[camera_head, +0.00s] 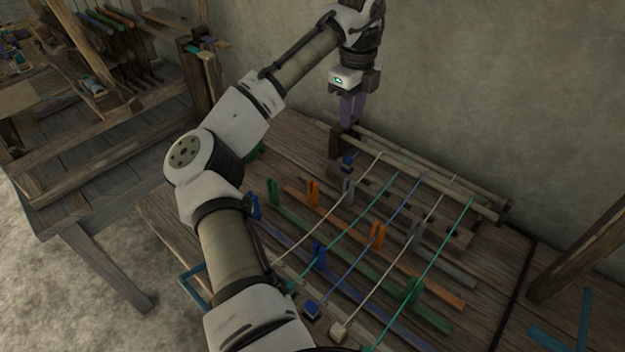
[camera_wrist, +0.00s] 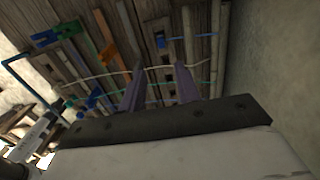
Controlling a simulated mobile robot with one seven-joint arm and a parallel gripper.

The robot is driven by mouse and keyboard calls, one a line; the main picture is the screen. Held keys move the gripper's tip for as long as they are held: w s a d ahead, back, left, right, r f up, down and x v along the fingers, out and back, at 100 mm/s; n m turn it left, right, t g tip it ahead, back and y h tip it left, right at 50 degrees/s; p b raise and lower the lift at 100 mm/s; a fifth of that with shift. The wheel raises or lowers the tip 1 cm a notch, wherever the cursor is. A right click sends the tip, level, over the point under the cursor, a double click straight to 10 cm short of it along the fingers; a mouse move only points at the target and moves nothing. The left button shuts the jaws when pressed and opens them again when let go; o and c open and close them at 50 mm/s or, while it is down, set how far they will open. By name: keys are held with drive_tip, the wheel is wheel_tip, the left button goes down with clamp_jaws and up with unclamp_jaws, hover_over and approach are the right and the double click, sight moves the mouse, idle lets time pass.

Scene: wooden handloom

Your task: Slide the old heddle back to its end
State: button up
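My gripper (camera_head: 351,118) points down above the far left corner of the loom frame, near a dark wooden post (camera_head: 343,140). In the wrist view its two purple-grey fingers (camera_wrist: 161,78) stand apart with nothing seen between them. I cannot tell which is the old heddle. A blue piece (camera_head: 347,161) sits just below my gripper, apart from it; a blue piece also shows beyond the fingertips in the wrist view (camera_wrist: 160,41).
Several threads, including a teal one (camera_head: 441,254), stretch across the bars from the back rail (camera_head: 400,160). A wall (camera_head: 500,90) rises close behind the bench. A larger loom (camera_head: 90,120) stands at the left. A wooden post (camera_head: 583,255) leans at the right.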

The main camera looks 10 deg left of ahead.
drive_tip(key=r, duration=0.1)
hover_over(313, 182)
wheel_tip(313, 182, down, 14)
drive_tip(key=shift+r+p, duration=0.25)
drive_tip(key=shift+p, duration=0.3)
drive_tip(key=shift+c, duration=0.4)
clamp_jaws()
